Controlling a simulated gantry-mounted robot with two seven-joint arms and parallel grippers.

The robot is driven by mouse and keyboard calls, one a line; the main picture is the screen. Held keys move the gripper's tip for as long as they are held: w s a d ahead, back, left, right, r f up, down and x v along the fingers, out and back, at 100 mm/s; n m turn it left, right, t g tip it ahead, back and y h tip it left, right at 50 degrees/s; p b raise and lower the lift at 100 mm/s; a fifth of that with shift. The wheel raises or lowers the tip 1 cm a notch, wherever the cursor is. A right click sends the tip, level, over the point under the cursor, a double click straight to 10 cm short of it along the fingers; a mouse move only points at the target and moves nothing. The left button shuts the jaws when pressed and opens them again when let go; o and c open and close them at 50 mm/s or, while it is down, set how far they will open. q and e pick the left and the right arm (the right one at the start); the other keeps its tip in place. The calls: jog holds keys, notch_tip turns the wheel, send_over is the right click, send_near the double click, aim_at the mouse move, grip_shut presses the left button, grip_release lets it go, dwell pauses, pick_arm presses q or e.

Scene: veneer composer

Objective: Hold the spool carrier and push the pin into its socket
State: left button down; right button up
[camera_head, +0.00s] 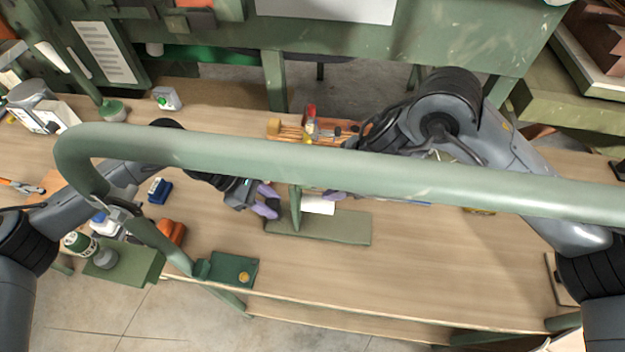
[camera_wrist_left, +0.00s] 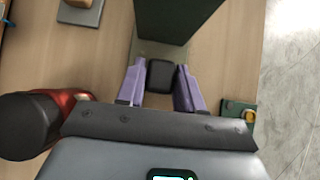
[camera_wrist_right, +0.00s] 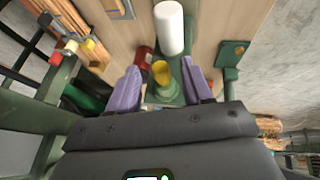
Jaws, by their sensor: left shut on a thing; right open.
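The spool carrier has a flat green base (camera_head: 345,228) on the table and a green upright (camera_head: 295,206), seen close in the left wrist view (camera_wrist_left: 175,18). A white roll (camera_wrist_right: 169,28) is beside the upright. My left gripper (camera_head: 268,199) is shut on a black block (camera_wrist_left: 161,74) at the carrier's left side. My right gripper (camera_wrist_right: 160,80) is open at the other side, mostly hidden by a green rail in the head view. A yellow-headed pin (camera_wrist_right: 161,71) shows between its fingers, apart from them. The pin's socket is not clearly visible.
The thick green rail (camera_head: 330,163) crosses in front of the head view. A small green tray (camera_head: 222,268) with a yellow disc stands at the table's front edge. A wooden rack (camera_head: 287,131) with coloured items is behind. Table room is free right of the carrier.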

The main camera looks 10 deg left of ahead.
jog(key=d, duration=0.7)
jog(key=d+f+m+t+h, duration=0.1)
jog(key=d+f+m, duration=0.3)
jog(key=f+m, duration=0.1)
jog(key=w+d+f+m+t+h, duration=0.1)
jog(key=d+f+m+h, duration=0.1)
jog(key=d+f+m, duration=0.3)
jog(key=w+d+f+m+t+h, duration=0.1)
jog(key=d+f+m, duration=0.4)
jog(key=m, duration=0.2)
jog(key=shift+d+f+h, duration=0.2)
jog(key=shift+f+h, duration=0.15)
jog(key=shift+h, duration=0.05)
jog(key=shift+w+d+f+m, duration=0.15)
jog(key=shift+d+f+m, duration=0.5)
jog(key=shift+m, duration=0.25)
pick_arm(q)
jog(key=c, duration=0.6)
grip_release()
jog(key=shift+c, duration=0.2)
